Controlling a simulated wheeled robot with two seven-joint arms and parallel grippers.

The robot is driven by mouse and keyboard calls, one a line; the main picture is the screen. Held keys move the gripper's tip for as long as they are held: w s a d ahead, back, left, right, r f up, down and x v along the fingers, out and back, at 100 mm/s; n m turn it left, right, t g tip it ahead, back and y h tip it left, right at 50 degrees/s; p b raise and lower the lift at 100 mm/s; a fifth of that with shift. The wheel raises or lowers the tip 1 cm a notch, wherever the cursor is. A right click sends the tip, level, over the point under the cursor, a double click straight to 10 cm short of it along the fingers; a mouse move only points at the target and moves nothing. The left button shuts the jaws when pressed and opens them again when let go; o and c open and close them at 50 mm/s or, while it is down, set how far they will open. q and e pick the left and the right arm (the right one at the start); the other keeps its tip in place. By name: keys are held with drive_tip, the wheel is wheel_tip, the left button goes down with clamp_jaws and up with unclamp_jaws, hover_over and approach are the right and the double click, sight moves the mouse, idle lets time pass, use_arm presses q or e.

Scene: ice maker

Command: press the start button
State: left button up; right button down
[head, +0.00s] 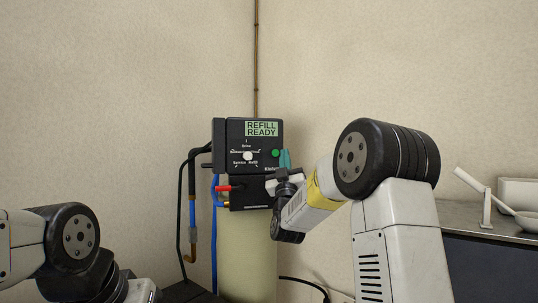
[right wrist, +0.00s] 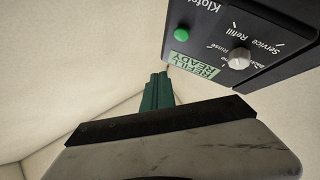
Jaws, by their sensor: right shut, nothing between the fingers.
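The black control box (head: 237,133) is mounted on a pale column in the corner. Its round green button (head: 275,153) is on the right side of the front panel; the button also shows in the right wrist view (right wrist: 181,34). The lit display (head: 262,129) reads "REFILL READY". My right gripper (head: 285,158) has teal fingers, shut and empty, just right of the button in the head view. In the right wrist view the fingertips (right wrist: 160,77) appear apart from the button. Exact depth between them is hard to tell. My left gripper is out of view.
A white knob (head: 247,156) sits left of the button, and a red-handled valve (head: 228,188) is lower. Black and blue hoses (head: 192,210) hang at the left. A dark counter (head: 490,219) with white items stands at the right.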

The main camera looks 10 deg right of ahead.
drive_tip(key=w+a, duration=0.1)
drive_tip(key=w, duration=0.5)
drive_tip(key=shift+w, duration=0.1)
idle(2.0)
drive_tip(key=shift+w, duration=0.3)
drive_tip(key=shift+w+a, duration=0.15)
drive_tip(key=shift+w, duration=0.3)
idle(0.6)
idle(0.4)
drive_tip(key=shift+s, duration=0.9)
drive_tip(key=shift+d, duration=0.2)
drive_tip(key=s, duration=0.5)
drive_tip(key=shift+d, duration=0.4)
